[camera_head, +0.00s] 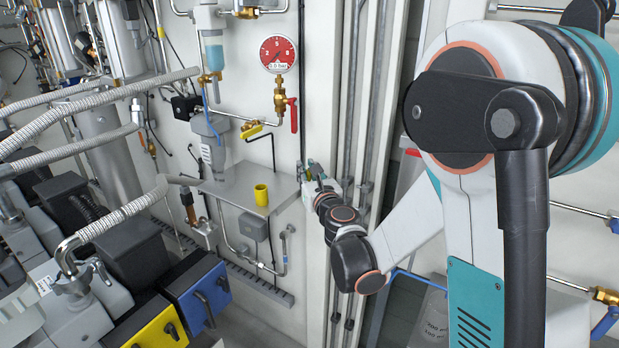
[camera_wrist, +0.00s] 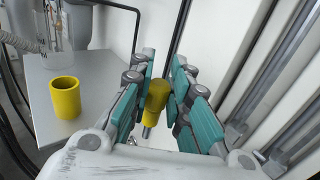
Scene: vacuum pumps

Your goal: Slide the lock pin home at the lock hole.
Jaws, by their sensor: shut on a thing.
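My gripper (camera_wrist: 162,78) has teal pads closed on both sides of a yellow cylinder, which looks like the grip of the lock pin (camera_wrist: 157,97). A thin grey metal piece shows below the yellow part, and another grey piece shows beyond it between the fingertips. In the head view my gripper (camera_head: 316,174) is just right of the grey shelf, close to the white wall panel; the pin cannot be made out there. I cannot make out the lock hole in either view.
A yellow cup (camera_head: 261,194) stands upright on the grey shelf (camera_head: 228,192); it also shows in the wrist view (camera_wrist: 65,97). A red gauge (camera_head: 278,54) and valves are above. Vertical pipes (camera_wrist: 275,80) run to the right.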

